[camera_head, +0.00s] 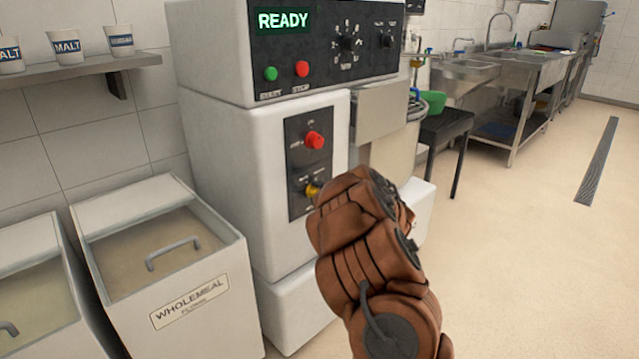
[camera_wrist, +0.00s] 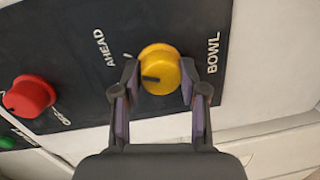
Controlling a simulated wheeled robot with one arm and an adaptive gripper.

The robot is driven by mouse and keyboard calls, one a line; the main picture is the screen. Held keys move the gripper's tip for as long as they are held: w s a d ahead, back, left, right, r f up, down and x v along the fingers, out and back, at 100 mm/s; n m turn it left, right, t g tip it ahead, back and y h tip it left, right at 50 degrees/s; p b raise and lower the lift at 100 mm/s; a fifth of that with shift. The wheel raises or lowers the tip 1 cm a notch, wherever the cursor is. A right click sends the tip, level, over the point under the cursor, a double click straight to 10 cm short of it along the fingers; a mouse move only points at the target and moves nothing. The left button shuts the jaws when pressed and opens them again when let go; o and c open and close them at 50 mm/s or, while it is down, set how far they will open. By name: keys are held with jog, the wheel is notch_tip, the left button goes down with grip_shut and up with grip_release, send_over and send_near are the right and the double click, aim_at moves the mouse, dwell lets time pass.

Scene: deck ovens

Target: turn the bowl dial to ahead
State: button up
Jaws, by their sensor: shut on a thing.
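The bowl dial is a yellow knob (camera_wrist: 160,70) on a black panel, with a dark pointer line on its face. In the wrist view the word AHEAD is to its upper left and BOWL to its right. The pointer line lies toward the left of the knob. My gripper (camera_wrist: 159,82) is shut on the knob, one finger on each side. In the head view the yellow knob (camera_head: 312,190) shows low on the mixer's front panel, partly hidden by my brown-covered arm, which also hides the fingers.
A red dial (camera_wrist: 30,96) sits on the same panel and also shows above the yellow one in the head view (camera_head: 315,140). The upper panel reads READY (camera_head: 283,21). A wholemeal flour bin (camera_head: 190,303) stands at left. Open floor lies at right.

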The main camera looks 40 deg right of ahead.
jog(key=shift+r+m+p, duration=0.1)
jog(key=shift+m+p, duration=0.5)
jog(key=shift+p, duration=0.1)
jog(key=o, duration=1.1)
jog(key=shift+o, duration=0.2)
jog(key=s, duration=1.2)
jog(key=shift+a+r, duration=0.4)
jog(key=shift+r, duration=0.05)
